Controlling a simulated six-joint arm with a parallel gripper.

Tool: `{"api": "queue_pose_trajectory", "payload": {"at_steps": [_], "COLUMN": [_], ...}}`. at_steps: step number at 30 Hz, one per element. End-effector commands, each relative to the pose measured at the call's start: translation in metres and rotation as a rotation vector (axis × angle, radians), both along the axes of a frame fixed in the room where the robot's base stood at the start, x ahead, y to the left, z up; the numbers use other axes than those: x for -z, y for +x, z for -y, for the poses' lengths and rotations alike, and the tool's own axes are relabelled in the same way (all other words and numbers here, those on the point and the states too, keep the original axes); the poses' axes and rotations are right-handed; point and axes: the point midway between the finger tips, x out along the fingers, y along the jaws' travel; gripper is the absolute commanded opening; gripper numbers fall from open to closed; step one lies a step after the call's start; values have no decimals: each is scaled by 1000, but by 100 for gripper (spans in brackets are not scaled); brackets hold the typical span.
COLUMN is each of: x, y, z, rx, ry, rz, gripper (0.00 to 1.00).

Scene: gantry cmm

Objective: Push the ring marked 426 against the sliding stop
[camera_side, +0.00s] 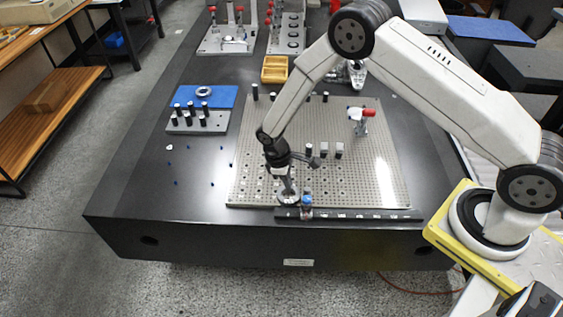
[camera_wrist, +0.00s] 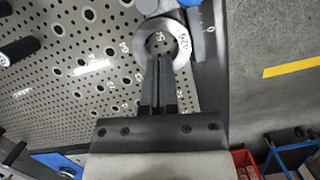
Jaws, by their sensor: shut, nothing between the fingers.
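The ring (camera_wrist: 185,44) is a flat grey metal washer with a wide hole and dark digits on its right side, which look like 426. In the side view the ring (camera_side: 289,203) lies flat near the front edge of the perforated plate. The sliding stop (camera_side: 306,207), with a blue knob, sits on the black rail just right of the ring. In the wrist view its grey and blue parts show at the top edge, very close to the ring; I cannot tell whether they touch. My gripper (camera_wrist: 159,60) is shut and empty, pointing down, its fingertips at the ring's near side.
The black scale rail (camera_side: 365,214) runs along the plate's front edge. Small grey blocks (camera_side: 339,150) and a red-handled clamp (camera_side: 362,117) stand on the perforated plate (camera_side: 380,180). A grey block with black pegs (camera_side: 198,123) and a blue mat (camera_side: 222,95) lie to the left.

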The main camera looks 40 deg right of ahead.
Motion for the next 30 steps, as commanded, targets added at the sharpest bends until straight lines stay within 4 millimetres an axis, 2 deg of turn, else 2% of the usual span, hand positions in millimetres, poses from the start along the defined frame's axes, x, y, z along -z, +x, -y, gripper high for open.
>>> {"api": "queue_pose_trajectory", "payload": {"at_steps": [6,12,25,30], "x": [-31,-51,-61,-76], "y": [7,11,12,8], "z": [-5,-8,-7,-3], "rx": [0,-1,7,39], "ry": [1,1,3,11], "rz": [3,3,9,35], "gripper": [0,0,0,0]}}
